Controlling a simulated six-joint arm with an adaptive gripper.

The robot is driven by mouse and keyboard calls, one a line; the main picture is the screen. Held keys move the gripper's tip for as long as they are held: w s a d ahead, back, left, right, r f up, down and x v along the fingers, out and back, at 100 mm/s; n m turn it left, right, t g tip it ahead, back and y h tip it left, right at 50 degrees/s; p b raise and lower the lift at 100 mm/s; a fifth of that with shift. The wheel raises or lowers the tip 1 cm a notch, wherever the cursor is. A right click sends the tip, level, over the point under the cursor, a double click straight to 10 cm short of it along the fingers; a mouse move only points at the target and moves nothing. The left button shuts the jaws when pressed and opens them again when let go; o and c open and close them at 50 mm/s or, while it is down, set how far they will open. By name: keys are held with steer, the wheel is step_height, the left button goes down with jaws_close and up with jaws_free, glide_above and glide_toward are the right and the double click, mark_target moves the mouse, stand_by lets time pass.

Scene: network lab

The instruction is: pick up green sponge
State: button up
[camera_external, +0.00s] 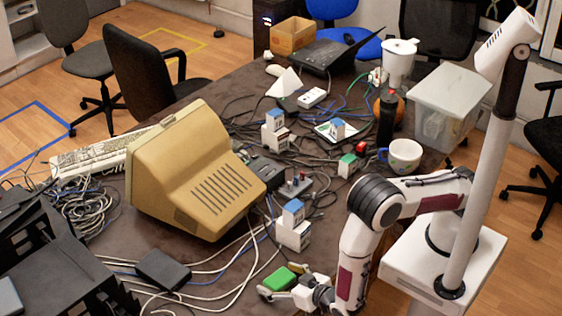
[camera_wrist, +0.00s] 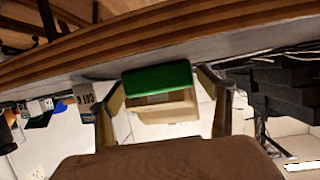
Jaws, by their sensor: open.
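The green sponge (camera_external: 279,279) is near the table's front edge, close to my gripper. In the wrist view its green face (camera_wrist: 157,77) shows between the two fingers, with a tan block-like part (camera_wrist: 165,108) just below it. My gripper (camera_external: 283,283) is open, with one finger on each side of the sponge. In the wrist view the fingers (camera_wrist: 160,84) stand apart, with the sponge's ends close to the fingertips. I cannot tell whether either finger touches it.
A beige monitor (camera_external: 190,170) stands left of my arm. White and blue boxes (camera_external: 293,234) stand behind the sponge. Cables (camera_external: 205,280) and a black adapter box (camera_external: 163,269) lie to its left. A cup (camera_external: 404,157) and a clear bin (camera_external: 450,105) stand farther back.

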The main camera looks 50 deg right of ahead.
mark_target(277, 277)
steer(key=shift+w+f, duration=0.1)
steer(key=shift+w, duration=0.2)
steer(key=c, duration=1)
steer(key=shift+r, duration=5)
